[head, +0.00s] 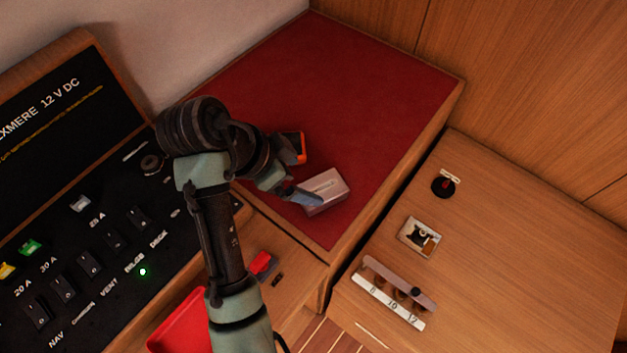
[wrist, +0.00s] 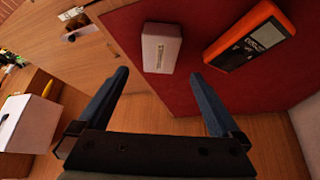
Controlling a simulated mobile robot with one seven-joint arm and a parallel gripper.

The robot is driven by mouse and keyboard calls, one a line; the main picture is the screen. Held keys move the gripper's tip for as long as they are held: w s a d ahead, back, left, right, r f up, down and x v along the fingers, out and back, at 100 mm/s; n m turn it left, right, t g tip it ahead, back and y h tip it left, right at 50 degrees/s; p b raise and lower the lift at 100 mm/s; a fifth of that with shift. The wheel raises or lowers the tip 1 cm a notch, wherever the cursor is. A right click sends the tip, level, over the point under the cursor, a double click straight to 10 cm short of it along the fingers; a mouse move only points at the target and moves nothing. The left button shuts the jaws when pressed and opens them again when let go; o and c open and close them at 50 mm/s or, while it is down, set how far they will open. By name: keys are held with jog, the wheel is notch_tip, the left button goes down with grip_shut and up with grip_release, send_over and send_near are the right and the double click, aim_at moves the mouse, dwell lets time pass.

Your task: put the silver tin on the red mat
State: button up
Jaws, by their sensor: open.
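The silver tin (head: 326,189) lies on the red mat (head: 345,85), near the mat's front edge in the head view. In the wrist view the tin (wrist: 161,48) rests on the red mat (wrist: 187,82), ahead of and between my open fingers. My gripper (wrist: 163,92) is open with nothing between its fingertips. In the head view my gripper (head: 300,196) is at the left side of the tin; I cannot tell there whether a finger touches it. My arm hides part of the mat's left side.
An orange and black meter (wrist: 250,38) lies on the mat near the tin, partly hidden behind my wrist in the head view (head: 296,147). A black switch panel (head: 90,260) stands left. A red tray (head: 180,325) is below. A lower wooden top (head: 510,250) at right holds small fittings.

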jog(key=p+v, duration=0.1)
jog(key=v, duration=0.2)
jog(key=shift+p, duration=0.3)
jog(key=w+d+r+n+t+y, duration=0.1)
jog(key=w+r+n+t+y, duration=0.15)
jog(key=w+r+t, duration=0.75)
notch_tip(320, 180, up, 19)
jog(key=d+n+t, duration=0.2)
jog(key=n+t, duration=0.2)
jog(key=s+d+r+n+t+y, duration=0.1)
jog(key=s+r+t, duration=0.4)
jog(key=r, duration=0.6)
jog(key=s+d+r+n+t+y, duration=0.1)
jog(key=s+r+n+t, duration=0.3)
jog(key=s+r, duration=0.5)
notch_tip(320, 180, up, 3)
jog(key=shift+f+t+y, duration=0.2)
jog(key=shift+t+y, duration=0.15)
jog(key=shift+t, duration=0.35)
